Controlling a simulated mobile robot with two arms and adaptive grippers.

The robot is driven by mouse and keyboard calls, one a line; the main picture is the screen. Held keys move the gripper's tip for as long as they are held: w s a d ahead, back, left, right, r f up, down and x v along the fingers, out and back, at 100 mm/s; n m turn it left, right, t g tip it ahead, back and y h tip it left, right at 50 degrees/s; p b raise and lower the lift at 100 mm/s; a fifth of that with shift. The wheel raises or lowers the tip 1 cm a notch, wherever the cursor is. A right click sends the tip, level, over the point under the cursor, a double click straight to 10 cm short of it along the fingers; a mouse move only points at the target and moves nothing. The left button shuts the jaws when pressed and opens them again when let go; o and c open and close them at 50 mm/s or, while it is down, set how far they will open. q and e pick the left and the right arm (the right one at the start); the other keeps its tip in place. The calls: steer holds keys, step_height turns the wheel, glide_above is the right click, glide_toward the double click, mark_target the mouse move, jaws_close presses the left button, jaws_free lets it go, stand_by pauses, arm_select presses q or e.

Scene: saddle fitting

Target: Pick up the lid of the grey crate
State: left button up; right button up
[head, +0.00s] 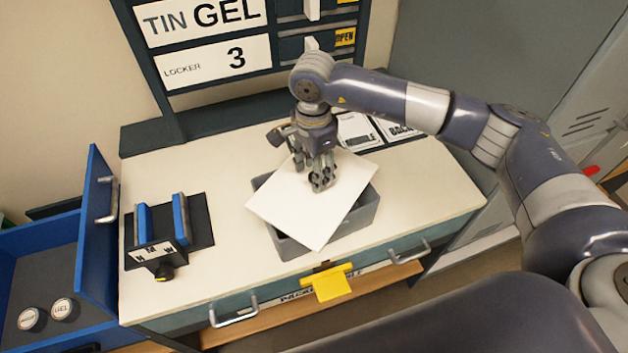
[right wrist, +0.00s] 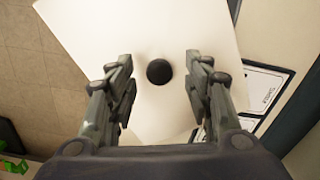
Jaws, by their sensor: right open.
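The lid (head: 290,213) is a flat white panel, turned askew over the grey crate (head: 362,216) on the bench top. My right gripper (head: 322,178) points down over the lid. In the right wrist view the lid (right wrist: 140,25) bears a round black knob (right wrist: 159,72). The open fingers of the right gripper (right wrist: 158,80) stand either side of the knob, with gaps on both sides. My left gripper is not in view.
A dark stand with blue uprights (head: 180,218) is on the bench left of the crate. Printed cards (head: 358,132) lie behind the crate. A blue drawer (head: 45,270) with round tins stands at the far left. A yellow tag (head: 332,284) hangs at the bench front.

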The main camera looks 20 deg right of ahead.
step_height(320, 180, down, 2)
steer(key=shift+d+p, duration=0.15)
steer(key=shift+p, duration=0.2)
steer(key=shift+f, duration=0.4)
steer(key=shift+c, duration=0.8)
jaws_close()
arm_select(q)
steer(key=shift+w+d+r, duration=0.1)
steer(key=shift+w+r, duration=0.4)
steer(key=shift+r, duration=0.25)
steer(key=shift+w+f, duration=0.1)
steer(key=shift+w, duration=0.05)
